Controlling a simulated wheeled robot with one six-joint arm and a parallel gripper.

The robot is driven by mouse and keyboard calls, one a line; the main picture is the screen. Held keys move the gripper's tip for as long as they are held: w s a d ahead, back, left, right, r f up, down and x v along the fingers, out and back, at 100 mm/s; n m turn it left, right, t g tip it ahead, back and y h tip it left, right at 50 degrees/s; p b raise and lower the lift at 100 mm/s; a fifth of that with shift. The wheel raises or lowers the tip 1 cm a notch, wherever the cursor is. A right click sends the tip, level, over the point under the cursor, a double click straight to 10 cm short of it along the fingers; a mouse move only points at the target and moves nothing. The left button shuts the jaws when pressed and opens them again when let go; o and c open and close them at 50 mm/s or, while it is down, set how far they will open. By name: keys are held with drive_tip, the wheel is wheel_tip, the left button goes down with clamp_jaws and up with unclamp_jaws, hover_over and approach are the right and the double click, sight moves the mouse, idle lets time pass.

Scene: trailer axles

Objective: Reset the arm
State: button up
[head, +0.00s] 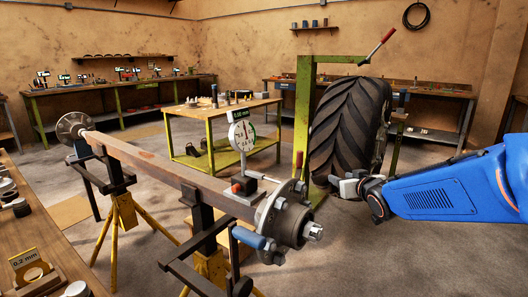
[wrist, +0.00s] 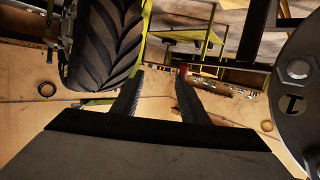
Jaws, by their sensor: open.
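My blue arm (head: 450,190) reaches in from the right in the head view. My gripper (head: 340,185) is at its end, in front of the big black tyre and right of the axle hub. In the wrist view my gripper (wrist: 160,80) shows two dark fingers spread apart with nothing between them. The fingers point toward the far workbench and wall, and the picture is turned over. The gripper appears apart from the hub and holds nothing.
The axle beam (head: 150,163) rests on yellow stands, with its hub (head: 292,220) near my gripper. A dial gauge (head: 242,136) stands on the beam. The tyre (head: 348,125) hangs at a green frame (head: 303,110). A wooden bench (head: 50,255) is at the left. Floor at lower right is clear.

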drive_tip(key=s+f+g, duration=0.3)
drive_tip(key=s, duration=1)
drive_tip(key=s+d+f+m+g+h, duration=0.1)
drive_tip(key=s+f+g, duration=0.2)
drive_tip(key=s, duration=1)
drive_tip(key=s+d+f+m+g, duration=0.1)
drive_tip(key=s+f+g, duration=0.2)
drive_tip(key=s, duration=0.9)
drive_tip(key=shift+s+f+g+h, duration=0.2)
drive_tip(key=shift+s+g+h, duration=0.1)
drive_tip(key=shift+s+h, duration=0.1)
